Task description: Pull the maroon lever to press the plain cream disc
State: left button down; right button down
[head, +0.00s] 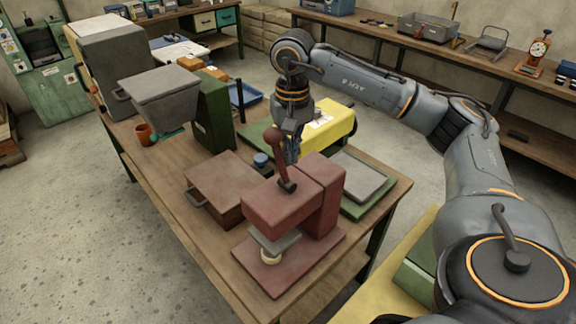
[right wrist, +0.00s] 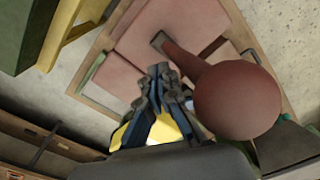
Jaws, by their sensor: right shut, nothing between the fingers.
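The maroon lever (head: 280,158) with its round knob stands upright, slightly tilted, on top of the maroon press (head: 285,205). The cream disc (head: 268,257) lies on the press base, below the grey press plate (head: 274,241), which partly hides it. My right gripper (head: 292,154) points down just behind and right of the lever. In the right wrist view my gripper fingers (right wrist: 165,88) are closed together with nothing held. The knob (right wrist: 238,100) is large and close beside them, to the right; I cannot tell whether they touch. My left gripper is not in view.
A brown box with a handle (head: 227,187) sits left of the press. A green-based grey plate (head: 360,177) lies right, and a yellow block (head: 328,123) stands behind. A dark green machine with a grey hopper (head: 160,90) stands at the table's left.

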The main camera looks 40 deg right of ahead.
jog(key=d, duration=0.4)
jog(key=shift+f, duration=0.35)
jog(key=shift+d, duration=1.25)
notch_tip(320, 180, up, 10)
jog(key=d+p, duration=0.2)
jog(key=p, duration=0.5)
jog(key=shift+w+r+p, duration=0.2)
jog(key=shift+w+p, duration=0.1)
jog(key=shift+p, duration=0.05)
jog(key=shift+w, duration=0.1)
jog(key=shift+a+f, duration=0.1)
